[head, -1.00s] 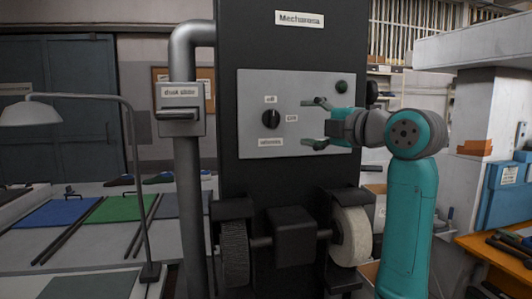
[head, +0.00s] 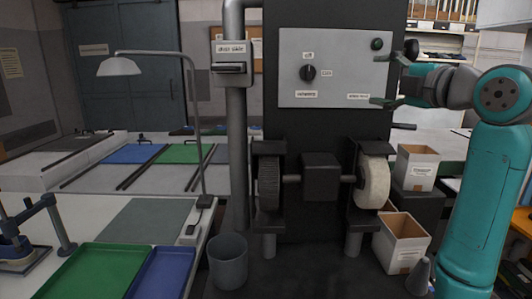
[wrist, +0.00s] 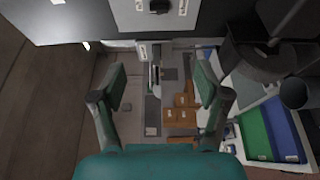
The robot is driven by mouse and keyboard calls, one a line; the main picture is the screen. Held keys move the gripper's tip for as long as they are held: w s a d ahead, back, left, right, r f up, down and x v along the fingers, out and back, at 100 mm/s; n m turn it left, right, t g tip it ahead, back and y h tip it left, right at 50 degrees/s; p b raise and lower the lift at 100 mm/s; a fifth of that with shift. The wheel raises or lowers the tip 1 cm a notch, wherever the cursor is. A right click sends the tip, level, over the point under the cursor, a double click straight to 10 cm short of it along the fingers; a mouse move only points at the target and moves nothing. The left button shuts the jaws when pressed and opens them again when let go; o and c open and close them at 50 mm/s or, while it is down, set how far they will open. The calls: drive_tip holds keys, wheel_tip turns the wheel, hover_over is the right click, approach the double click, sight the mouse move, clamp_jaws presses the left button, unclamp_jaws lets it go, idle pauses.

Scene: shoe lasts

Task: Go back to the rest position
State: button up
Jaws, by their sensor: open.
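My gripper (head: 384,80) is open and empty in the head view, in front of the right edge of the machine's grey control panel (head: 335,95). Its fingers point left toward the panel. My teal arm stands at the right. The panel carries a black rotary knob (head: 308,73) and a dark green button (head: 377,44); the gripper is to the right of the knob and apart from it. In the wrist view the two fingers are spread wide with nothing between them (wrist: 160,80), and the panel with its knob (wrist: 159,6) shows at the top edge.
Below the panel are a dark brush wheel (head: 268,182) and a pale buffing wheel (head: 373,183). Two open boxes, one upper (head: 416,170) and one lower (head: 400,245), stand between machine and arm. A grey bin (head: 228,262), lamp (head: 120,67) and tables with coloured mats (head: 95,272) are at left.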

wheel_tip(320, 180, down, 25)
drive_tip(key=w+m+h, duration=0.1)
drive_tip(key=m+h, duration=0.1)
drive_tip(key=m, duration=0.6)
drive_tip(key=s+a+f+m+h, duration=0.1)
drive_tip(key=s+f+m+h, duration=0.15)
drive_tip(key=s+f, duration=0.65)
drive_tip(key=s+a+f+m+h, duration=0.15)
drive_tip(key=f+m, duration=0.25)
drive_tip(key=f, duration=1.1)
drive_tip(key=s+f+m, duration=0.2)
drive_tip(key=s+f, duration=0.2)
drive_tip(key=s, duration=0.4)
drive_tip(key=s+a+f+m+g+h, duration=0.1)
drive_tip(key=s+f+m, duration=0.1)
drive_tip(key=s+f, duration=0.45)
drive_tip(key=s+f+m, duration=0.1)
drive_tip(key=s+f, duration=0.1)
drive_tip(key=s, duration=0.7)
drive_tip(key=s+a+r+m, duration=0.1)
drive_tip(key=s+r+m, duration=0.2)
drive_tip(key=s, duration=1.9)
drive_tip(key=shift+s+a+g, duration=0.2)
drive_tip(key=shift+s+g, duration=0.1)
drive_tip(key=shift+g, duration=0.1)
